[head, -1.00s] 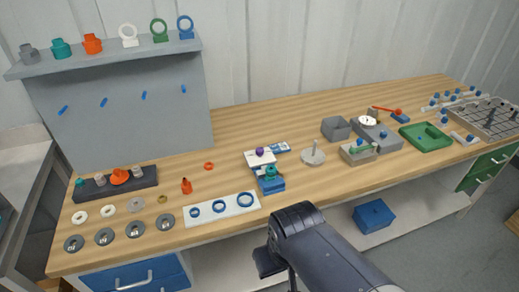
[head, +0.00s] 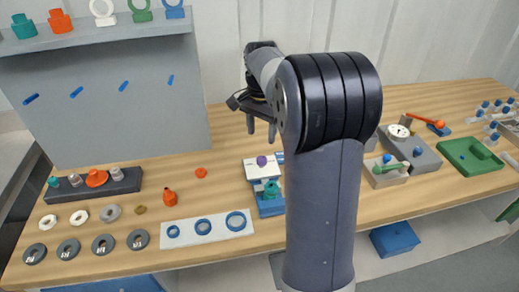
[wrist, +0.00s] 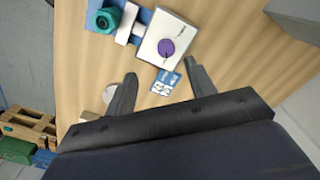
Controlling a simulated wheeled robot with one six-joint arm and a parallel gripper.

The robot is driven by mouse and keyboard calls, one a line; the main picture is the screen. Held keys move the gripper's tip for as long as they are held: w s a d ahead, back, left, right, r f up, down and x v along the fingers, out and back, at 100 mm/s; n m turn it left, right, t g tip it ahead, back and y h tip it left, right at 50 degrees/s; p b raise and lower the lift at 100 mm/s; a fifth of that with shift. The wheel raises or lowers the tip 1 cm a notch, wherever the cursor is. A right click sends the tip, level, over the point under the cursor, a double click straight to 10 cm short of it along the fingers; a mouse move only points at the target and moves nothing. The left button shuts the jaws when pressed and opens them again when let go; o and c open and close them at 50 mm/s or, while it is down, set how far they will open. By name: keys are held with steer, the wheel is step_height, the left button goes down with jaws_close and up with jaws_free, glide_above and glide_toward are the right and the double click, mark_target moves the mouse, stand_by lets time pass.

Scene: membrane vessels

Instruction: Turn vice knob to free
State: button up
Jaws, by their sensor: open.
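The vice stands on the bench. It has a white block (head: 257,172) with a purple knob (head: 262,161) on its top face, and a blue base (head: 270,208) with a teal part (head: 271,188) on it. In the wrist view the purple knob (wrist: 166,47) sits on the white block (wrist: 178,32), with faint lettering beside it. The teal part (wrist: 107,19) is to its left. My gripper (head: 261,128) is open and empty above the vice, its fingers pointing down. In the wrist view my gripper (wrist: 159,68) has its fingers apart, with the knob beyond the fingertips, touching neither.
A blue-and-white card (wrist: 165,82) lies beside the vice. A white strip with blue rings (head: 204,229) lies in front to the left. A grey box with a dial (head: 410,150) and a green tray (head: 470,158) stand to the right. A shelf panel (head: 105,95) rises behind left.

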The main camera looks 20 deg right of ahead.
mark_target(262, 159)
steer(key=f, duration=0.3)
steer(key=w+f, duration=0.1)
steer(key=f, duration=0.7)
steer(key=shift+w+d, duration=0.2)
steer(key=shift+d, duration=0.15)
steer(key=shift+c, duration=0.5)
steer(key=c, duration=0.9)
steer(key=shift+o, duration=0.2)
